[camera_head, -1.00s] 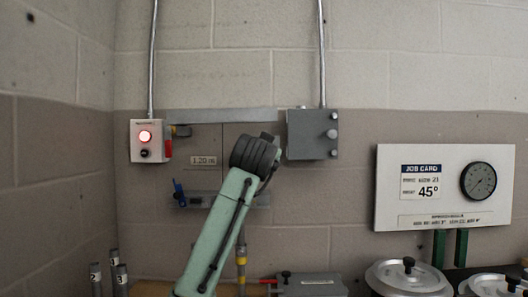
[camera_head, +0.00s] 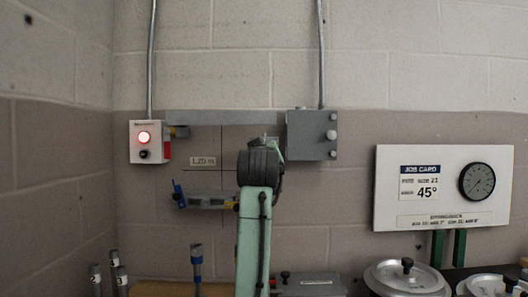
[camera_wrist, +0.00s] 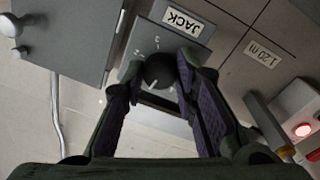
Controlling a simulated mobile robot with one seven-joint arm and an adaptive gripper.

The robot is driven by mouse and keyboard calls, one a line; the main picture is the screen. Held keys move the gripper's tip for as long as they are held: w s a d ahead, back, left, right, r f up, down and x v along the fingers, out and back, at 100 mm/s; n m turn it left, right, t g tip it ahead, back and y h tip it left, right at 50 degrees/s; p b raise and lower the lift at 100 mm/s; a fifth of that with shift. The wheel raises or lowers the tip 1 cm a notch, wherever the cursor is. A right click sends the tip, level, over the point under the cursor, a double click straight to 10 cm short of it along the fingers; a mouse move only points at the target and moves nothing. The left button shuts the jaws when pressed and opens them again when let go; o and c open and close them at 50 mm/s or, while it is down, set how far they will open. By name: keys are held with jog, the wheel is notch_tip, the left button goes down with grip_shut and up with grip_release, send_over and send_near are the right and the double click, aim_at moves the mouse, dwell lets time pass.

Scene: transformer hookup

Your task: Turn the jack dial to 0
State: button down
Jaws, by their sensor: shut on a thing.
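The jack dial (camera_wrist: 158,70) is a round black knob with a white pointer line, on a grey box face (camera_wrist: 141,44) under a white "JACK" label (camera_wrist: 183,22) in the wrist view. The pointer line faces down and slightly left in that picture. Small scale numbers show beyond the knob; not all are readable, and I cannot tell which the pointer marks. My gripper (camera_wrist: 161,74) is closed around the knob, one finger on each side. In the head view my arm hides the dial and the gripper.
A grey box (camera_head: 312,135) with knobs hangs to the right of my arm. A control box (camera_head: 147,141) with a lit red lamp is at left. A "1.20 m" label (camera_head: 202,162) is between them. A job card board (camera_head: 443,187) reads 45° at right; lidded pots (camera_head: 404,278) stand below.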

jog(key=shift+n, duration=0.9)
jog(key=shift+r, duration=0.1)
jog(key=c, duration=1.3)
grip_release()
jog(key=s, duration=0.8)
jog(key=s+f, duration=0.1)
jog(key=s, duration=0.3)
jog(key=shift+a, duration=0.15)
jog(key=shift+a, duration=0.1)
